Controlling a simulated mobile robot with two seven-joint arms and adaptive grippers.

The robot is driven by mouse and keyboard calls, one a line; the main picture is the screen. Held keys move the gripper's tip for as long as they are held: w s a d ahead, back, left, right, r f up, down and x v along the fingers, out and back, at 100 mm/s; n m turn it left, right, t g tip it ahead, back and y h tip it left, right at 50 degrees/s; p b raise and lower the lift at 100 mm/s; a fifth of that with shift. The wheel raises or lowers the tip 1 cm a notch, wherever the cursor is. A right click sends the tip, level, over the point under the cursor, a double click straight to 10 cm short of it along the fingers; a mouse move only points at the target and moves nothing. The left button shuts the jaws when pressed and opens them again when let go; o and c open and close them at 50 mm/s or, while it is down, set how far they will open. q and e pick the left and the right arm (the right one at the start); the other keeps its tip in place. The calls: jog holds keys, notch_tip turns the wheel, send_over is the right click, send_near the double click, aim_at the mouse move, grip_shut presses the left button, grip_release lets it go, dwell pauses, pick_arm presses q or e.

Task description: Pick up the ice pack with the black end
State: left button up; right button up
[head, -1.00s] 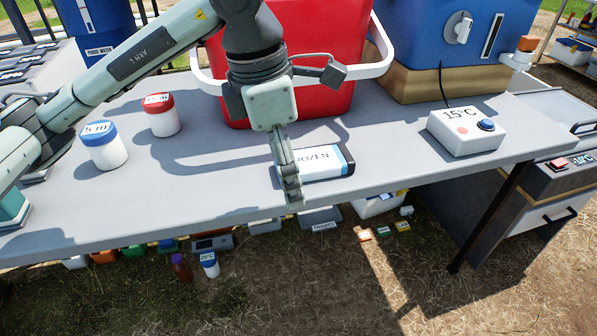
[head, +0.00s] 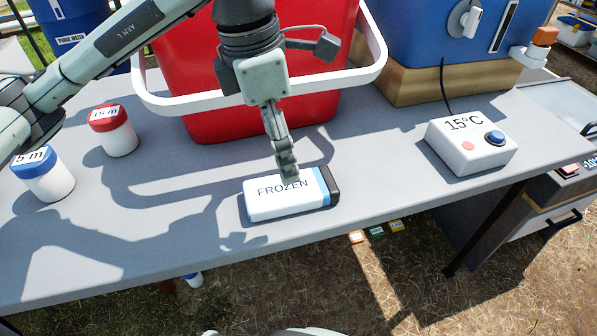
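The ice pack (head: 275,203) is a white slab marked FROZEN, with a blue band and a black end (head: 329,185) at its right. It lies flat near the front edge of the grey table. My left gripper (head: 288,172) points down at the pack's back edge, left of the blue band, and its fingertips overlap the pack in the picture. The fingers line up one behind the other, so I cannot tell their opening or whether they touch the pack. My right gripper is not in view.
A red cooler (head: 200,95) with a white handle (head: 240,100) stands close behind. A white 15°C box (head: 470,148) sits to the right, before a blue cooler (head: 420,40). Two lidded jars, red (head: 113,132) and blue (head: 45,175), stand left. The table (head: 390,180) is bare right of the pack.

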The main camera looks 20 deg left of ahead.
aim_at(290, 187)
pick_arm(q)
jog(key=f, duration=0.2)
jog(key=d+f, duration=0.1)
jog(key=f, duration=0.4)
jog(key=shift+s+d+f, duration=0.15)
jog(key=shift+f, duration=0.1)
jog(key=shift+c, duration=0.3)
jog(key=c, duration=1.4)
